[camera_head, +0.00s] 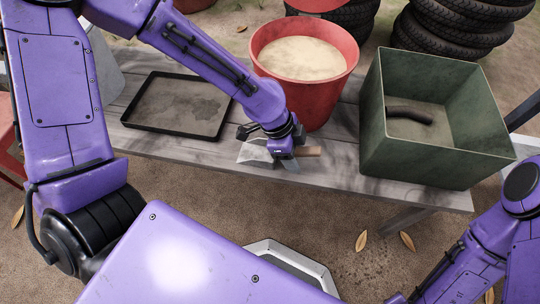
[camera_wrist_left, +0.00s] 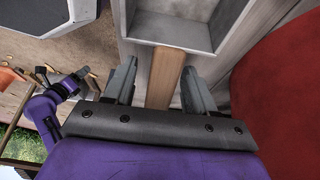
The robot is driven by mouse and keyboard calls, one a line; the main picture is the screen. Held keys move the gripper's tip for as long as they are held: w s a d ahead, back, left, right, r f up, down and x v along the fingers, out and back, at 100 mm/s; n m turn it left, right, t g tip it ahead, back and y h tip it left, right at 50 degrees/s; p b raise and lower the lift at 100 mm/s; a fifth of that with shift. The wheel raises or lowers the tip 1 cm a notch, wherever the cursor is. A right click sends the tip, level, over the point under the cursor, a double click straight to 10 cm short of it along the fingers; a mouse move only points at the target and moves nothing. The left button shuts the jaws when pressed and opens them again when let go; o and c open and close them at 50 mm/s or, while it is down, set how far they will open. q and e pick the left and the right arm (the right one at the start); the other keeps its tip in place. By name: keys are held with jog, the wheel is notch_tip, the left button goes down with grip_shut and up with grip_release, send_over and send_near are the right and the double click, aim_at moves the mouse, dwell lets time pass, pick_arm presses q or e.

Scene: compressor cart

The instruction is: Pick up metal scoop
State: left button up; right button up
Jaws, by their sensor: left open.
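The metal scoop lies on the grey wooden bench, with its grey metal pan (camera_head: 255,153) left of my left gripper (camera_head: 284,163) and its wooden handle (camera_head: 309,151) showing to the right. In the left wrist view the pan (camera_wrist_left: 172,20) is at the top and the handle (camera_wrist_left: 165,76) runs down between the two fingers of my left gripper (camera_wrist_left: 160,75). The fingers are open, one on each side of the handle, with gaps showing. My right arm shows at the lower right of the head view; its finger state cannot be made out.
A red bucket of sand (camera_head: 307,100) stands just behind the scoop. A black tray (camera_head: 180,133) lies to the left on the bench (camera_head: 340,172). A green bin (camera_head: 420,155) with a dark curved piece (camera_head: 409,114) inside stands to the right. Tyres (camera_head: 455,35) are stacked behind.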

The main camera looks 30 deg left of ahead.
pick_arm(q)
jog(key=shift+r, duration=0.15)
jog(key=shift+c, duration=0.9)
grip_shut()
